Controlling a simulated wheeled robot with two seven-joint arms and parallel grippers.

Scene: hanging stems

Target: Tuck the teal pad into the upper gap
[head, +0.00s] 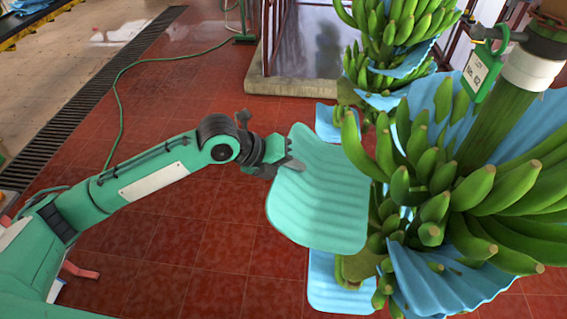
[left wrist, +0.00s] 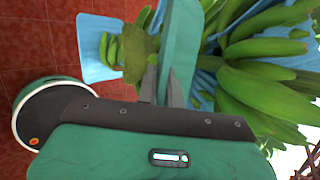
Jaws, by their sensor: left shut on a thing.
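My left gripper (head: 279,160) is shut on the near-left edge of the teal pad (head: 318,195), a curved, ribbed sheet held out in the air beside the large banana bunch (head: 450,190). In the left wrist view the gripper fingers (left wrist: 163,88) pinch the teal pad (left wrist: 180,45), seen edge-on. The pad's right edge is close to the bananas in the head view; I cannot tell whether it touches them. The upper gap cannot be made out clearly; bananas and the pad cover parts of the bunch. My right gripper is not in view.
Blue pads (head: 435,285) sit between the banana layers. A second bunch (head: 395,40) hangs behind.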

